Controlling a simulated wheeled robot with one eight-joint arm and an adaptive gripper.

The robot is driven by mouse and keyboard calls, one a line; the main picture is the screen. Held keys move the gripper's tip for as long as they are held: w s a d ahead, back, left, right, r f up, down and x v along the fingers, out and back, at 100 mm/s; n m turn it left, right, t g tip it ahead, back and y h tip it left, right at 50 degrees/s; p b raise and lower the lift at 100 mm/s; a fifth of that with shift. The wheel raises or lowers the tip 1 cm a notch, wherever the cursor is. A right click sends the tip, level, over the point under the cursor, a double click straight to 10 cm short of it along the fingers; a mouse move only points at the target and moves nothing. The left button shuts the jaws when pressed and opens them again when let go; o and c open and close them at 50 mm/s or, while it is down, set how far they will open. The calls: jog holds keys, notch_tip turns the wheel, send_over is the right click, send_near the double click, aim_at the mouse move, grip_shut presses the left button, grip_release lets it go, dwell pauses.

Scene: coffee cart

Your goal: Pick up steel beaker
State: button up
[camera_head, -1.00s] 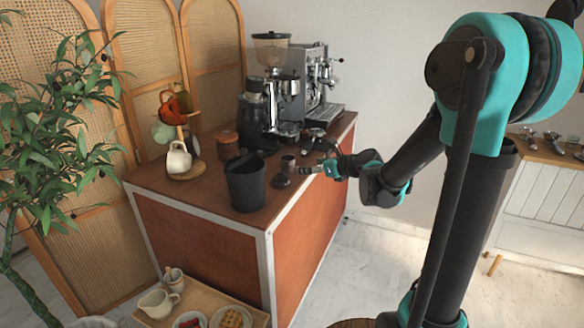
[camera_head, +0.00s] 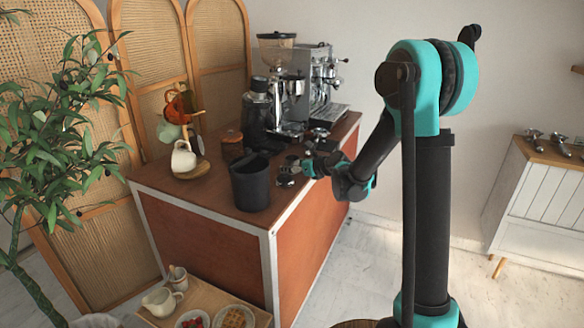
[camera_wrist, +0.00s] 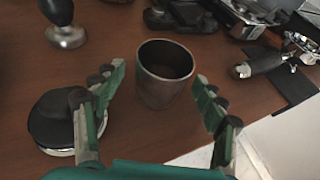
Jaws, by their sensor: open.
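The steel beaker (camera_wrist: 165,88) is a dark grey metal cup, upright and open at the top, on the brown cart top (camera_wrist: 150,140). In the wrist view my gripper (camera_wrist: 160,78) is open, with one finger to the left of the beaker and one to its right. There are visible gaps on both sides, and the gripper holds nothing. In the head view my gripper (camera_head: 303,167) is low over the cart's right edge, and the beaker is small and hard to make out beside it.
A round black-topped puck (camera_wrist: 58,120) sits close by my left finger. A tamper (camera_wrist: 65,25) stands behind it. A portafilter (camera_wrist: 260,63) lies to the right. A black bin (camera_head: 250,182) stands at the cart's front, and the espresso machine (camera_head: 318,85) is at the back.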

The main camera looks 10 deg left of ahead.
jog(key=shift+w+a+f, duration=0.25)
jog(key=shift+w+a, duration=0.2)
jog(key=shift+a, duration=0.05)
jog(key=shift+c, duration=0.4)
jog(key=c, duration=1.3)
jog(key=shift+o, duration=0.2)
jog(key=shift+r, duration=0.1)
